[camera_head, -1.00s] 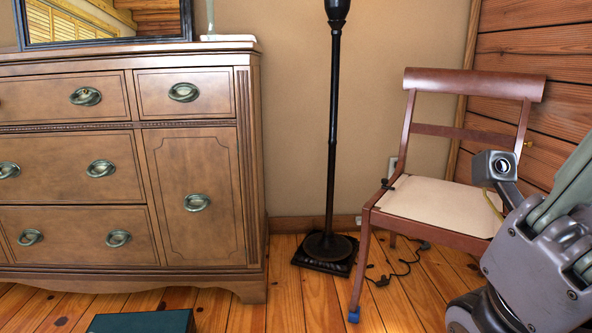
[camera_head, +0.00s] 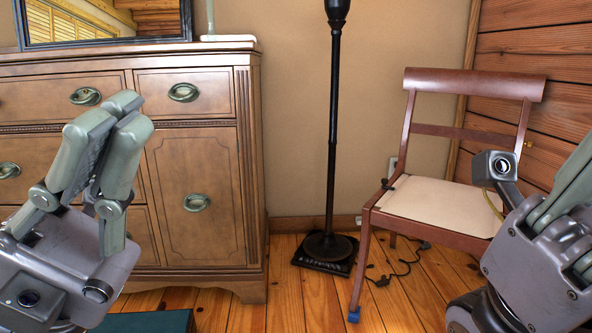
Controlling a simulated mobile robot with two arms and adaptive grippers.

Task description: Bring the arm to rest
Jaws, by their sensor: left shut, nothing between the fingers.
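My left gripper (camera_head: 125,112) comes in from the lower left, in front of the dresser. Its grey-green fingers point up and lie close together, shut, with nothing held between them. My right gripper (camera_head: 576,190) is at the right edge, in front of the chair's right side. Its fingers run out of the picture, so I cannot see whether they are open or shut.
A wooden dresser (camera_head: 205,240) with oval pulls fills the left and bears a mirror (camera_head: 105,42). A black floor lamp (camera_head: 332,150) stands mid-picture. A chair (camera_head: 435,200) is at the right, with a cord (camera_head: 405,262) on the floor. A teal box (camera_head: 150,322) lies low at the left.

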